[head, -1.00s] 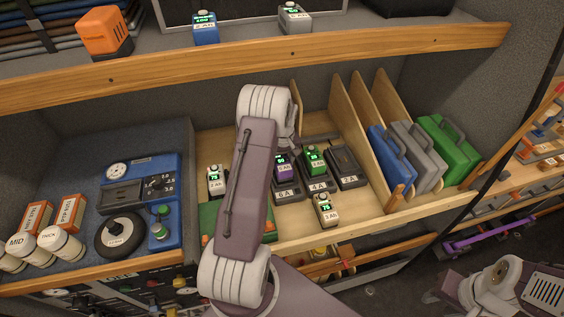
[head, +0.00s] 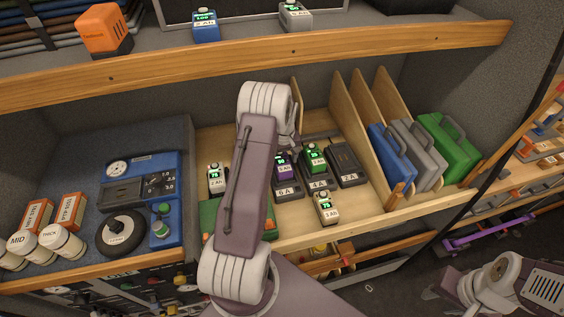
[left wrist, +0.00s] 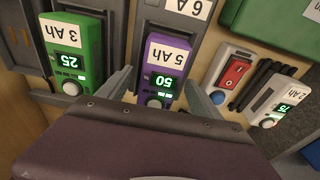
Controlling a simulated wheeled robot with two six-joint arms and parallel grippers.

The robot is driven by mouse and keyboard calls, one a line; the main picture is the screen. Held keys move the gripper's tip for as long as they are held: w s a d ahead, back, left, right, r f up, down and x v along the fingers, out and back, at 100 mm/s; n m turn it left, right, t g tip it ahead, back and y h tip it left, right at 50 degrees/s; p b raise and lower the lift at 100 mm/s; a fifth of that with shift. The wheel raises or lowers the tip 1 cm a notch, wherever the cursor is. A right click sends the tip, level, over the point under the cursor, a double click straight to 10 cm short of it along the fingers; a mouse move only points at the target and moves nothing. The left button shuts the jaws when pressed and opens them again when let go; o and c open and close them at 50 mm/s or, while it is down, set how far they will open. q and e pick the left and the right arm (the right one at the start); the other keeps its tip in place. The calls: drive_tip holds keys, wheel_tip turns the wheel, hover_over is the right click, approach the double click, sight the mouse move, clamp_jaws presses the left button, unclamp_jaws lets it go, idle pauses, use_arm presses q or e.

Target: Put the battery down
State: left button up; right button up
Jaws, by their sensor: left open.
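A purple 5 Ah battery (head: 283,162), its display reading 50 in the left wrist view (left wrist: 162,70), sits in the charger marked 6 A (head: 286,189). My left gripper (left wrist: 157,92) is open, with one finger on each side of the purple battery; whether they touch it I cannot tell. In the head view my left arm hides most of this gripper. A green 3 Ah battery (head: 316,158) reading 25 sits in the 4 A charger (head: 319,185). The charger marked 2 A (head: 346,166) is empty. My right gripper is out of view.
A white 2 Ah battery (head: 216,179) stands left of my arm, and a pale 3 Ah battery (head: 325,207) stands in front of the chargers. Wooden dividers (head: 350,125) rise to the right. A green case (head: 207,218) lies partly behind my arm.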

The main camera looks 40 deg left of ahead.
sight(283, 163)
use_arm(q)
drive_tip(key=r, duration=0.4)
drive_tip(key=r+b, duration=0.1)
drive_tip(key=r, duration=0.1)
drive_tip(key=shift+s+d, duration=0.3)
drive_tip(key=shift+d, duration=0.1)
drive_tip(key=shift+d+r, duration=0.1)
drive_tip(key=shift+d, duration=0.05)
drive_tip(key=s+d+r+m+h, duration=0.1)
drive_tip(key=s+d+m, duration=0.4)
drive_tip(key=d, duration=0.4)
drive_tip(key=s+d+r+m, duration=0.2)
drive_tip(key=s+d+m, duration=0.1)
drive_tip(key=s+d, duration=0.6)
drive_tip(key=s+d+m, duration=0.2)
drive_tip(key=s+d, duration=0.1)
drive_tip(key=s, duration=0.1)
wheel_tip(283, 163, down, 6)
drive_tip(key=b, duration=0.5)
drive_tip(key=shift+f, duration=0.15)
